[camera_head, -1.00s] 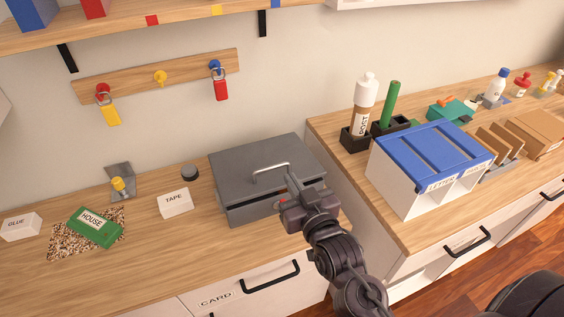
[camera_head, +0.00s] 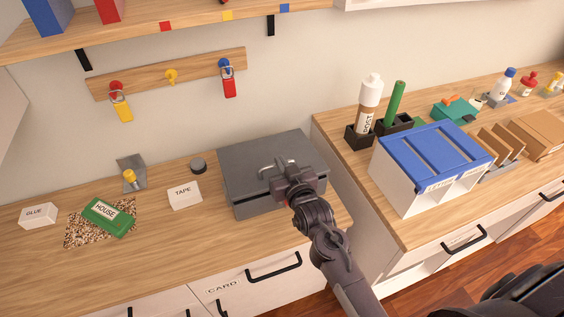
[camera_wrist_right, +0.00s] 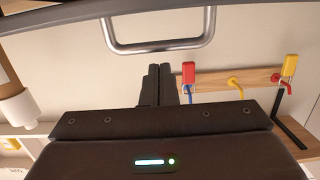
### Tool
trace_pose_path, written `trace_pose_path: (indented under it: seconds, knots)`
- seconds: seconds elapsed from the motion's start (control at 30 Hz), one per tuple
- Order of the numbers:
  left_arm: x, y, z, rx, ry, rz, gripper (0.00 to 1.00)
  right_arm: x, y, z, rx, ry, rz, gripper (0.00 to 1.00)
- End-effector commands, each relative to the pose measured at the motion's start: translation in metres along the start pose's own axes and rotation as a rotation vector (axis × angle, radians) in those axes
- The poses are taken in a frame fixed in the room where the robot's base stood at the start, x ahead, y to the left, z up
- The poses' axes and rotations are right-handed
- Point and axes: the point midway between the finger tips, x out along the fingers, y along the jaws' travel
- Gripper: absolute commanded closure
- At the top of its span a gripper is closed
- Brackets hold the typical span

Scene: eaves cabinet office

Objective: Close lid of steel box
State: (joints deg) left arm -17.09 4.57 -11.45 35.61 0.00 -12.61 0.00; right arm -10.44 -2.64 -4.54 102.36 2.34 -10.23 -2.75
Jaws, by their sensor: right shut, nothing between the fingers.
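The grey steel box (camera_head: 243,211) stands on the wooden counter by the wall, near the counter's right end. Its flat lid (camera_head: 240,160) with a bar handle (camera_head: 268,168) lies low over the box, down or nearly down; my gripper and arm hide part of the front edge. My right gripper (camera_head: 284,173) is shut and empty, over the front right part of the lid beside the handle. In the right wrist view the handle (camera_wrist_right: 160,47) crosses the top, apart from the shut fingertips (camera_wrist_right: 157,84) in the picture. Whether the gripper touches the lid I cannot tell. My left gripper is not in view.
The blue-topped organizer (camera_head: 432,155) stands on the right counter.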

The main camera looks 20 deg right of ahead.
Motion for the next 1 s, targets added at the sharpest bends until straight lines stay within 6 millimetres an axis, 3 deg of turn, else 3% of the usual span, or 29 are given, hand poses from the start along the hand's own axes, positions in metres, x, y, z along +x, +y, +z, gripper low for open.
trace_pose_path:
  seconds: [0.43, 0.67, 1.0]
  knots:
    - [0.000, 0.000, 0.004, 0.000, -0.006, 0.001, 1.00, 0.001, 0.000, 0.007, 0.000, 0.000, 0.000, 1.00]
    - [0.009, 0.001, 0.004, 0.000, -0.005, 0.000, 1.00, -0.004, 0.001, 0.033, -0.001, -0.001, 0.000, 1.00]
    - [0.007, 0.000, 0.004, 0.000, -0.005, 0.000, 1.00, -0.005, 0.001, 0.033, 0.000, -0.005, 0.000, 1.00]
